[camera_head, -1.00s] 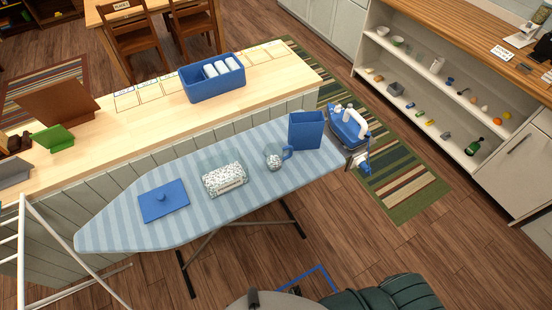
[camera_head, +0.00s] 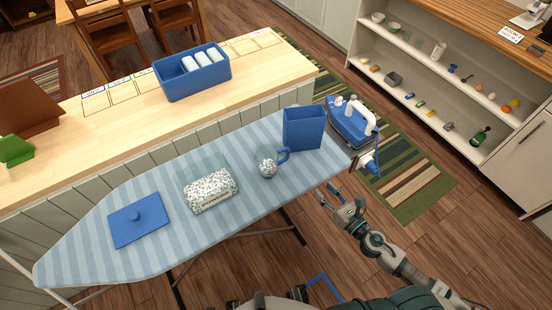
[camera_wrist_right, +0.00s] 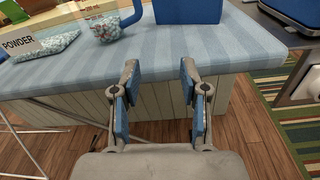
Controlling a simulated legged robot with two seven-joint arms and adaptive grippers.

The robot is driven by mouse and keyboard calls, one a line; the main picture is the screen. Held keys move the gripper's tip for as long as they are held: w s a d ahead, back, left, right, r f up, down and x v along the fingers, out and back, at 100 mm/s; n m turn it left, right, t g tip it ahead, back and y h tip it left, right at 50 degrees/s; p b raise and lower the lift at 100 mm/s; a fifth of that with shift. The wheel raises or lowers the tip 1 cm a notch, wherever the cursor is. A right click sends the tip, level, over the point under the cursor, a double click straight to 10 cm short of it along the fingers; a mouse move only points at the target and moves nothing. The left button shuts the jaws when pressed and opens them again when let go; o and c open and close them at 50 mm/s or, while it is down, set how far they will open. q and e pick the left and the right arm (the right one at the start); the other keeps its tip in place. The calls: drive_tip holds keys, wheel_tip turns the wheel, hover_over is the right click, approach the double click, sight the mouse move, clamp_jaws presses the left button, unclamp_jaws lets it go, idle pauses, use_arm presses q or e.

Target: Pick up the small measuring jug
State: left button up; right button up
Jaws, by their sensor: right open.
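The small measuring jug (camera_head: 267,163) is clear with a blue handle and holds white and teal granules. It stands upright on the striped ironing board (camera_head: 240,205), between a clear powder container (camera_head: 209,190) and a tall blue box (camera_head: 303,130). In the right wrist view the jug (camera_wrist_right: 106,28) shows at the top, partly cut off, beyond and left of the fingers. My right gripper (camera_head: 340,192) is open and empty, off the board's near edge, to the right of and nearer than the jug. It also shows in the right wrist view (camera_wrist_right: 160,75). My left gripper is not in view.
A blue iron (camera_head: 350,122) stands at the board's right end. A blue lid (camera_head: 139,219) lies at its left. Behind the board is a wooden counter (camera_head: 270,75) with a blue caddy (camera_head: 192,73). Open shelves (camera_head: 440,95) with small items stand at the right.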

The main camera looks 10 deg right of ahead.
drive_tip(key=a+r+n+y, duration=0.1)
drive_tip(key=a+r+n, duration=0.1)
drive_tip(key=a+r, duration=0.15)
drive_tip(key=p, duration=0.3)
approach(287, 158)
drive_tip(key=x, duration=0.4)
drive_tip(key=shift+w+d+r, duration=0.2)
drive_tip(key=shift+w+r, duration=0.1)
drive_tip(key=shift+w, duration=0.1)
drive_tip(key=shift+w+a, duration=0.45)
drive_tip(key=shift+w, duration=0.05)
drive_tip(key=x, duration=0.3)
drive_tip(key=shift+w+a+p, duration=0.1)
drive_tip(key=shift+w+p, duration=0.25)
drive_tip(key=shift+w+f, duration=0.15)
drive_tip(key=shift+w, duration=0.4)
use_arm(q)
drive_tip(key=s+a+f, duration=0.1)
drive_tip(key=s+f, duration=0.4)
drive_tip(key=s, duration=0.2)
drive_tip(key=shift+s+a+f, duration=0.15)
use_arm(e)
drive_tip(key=shift+a, duration=0.15)
clamp_jaws()
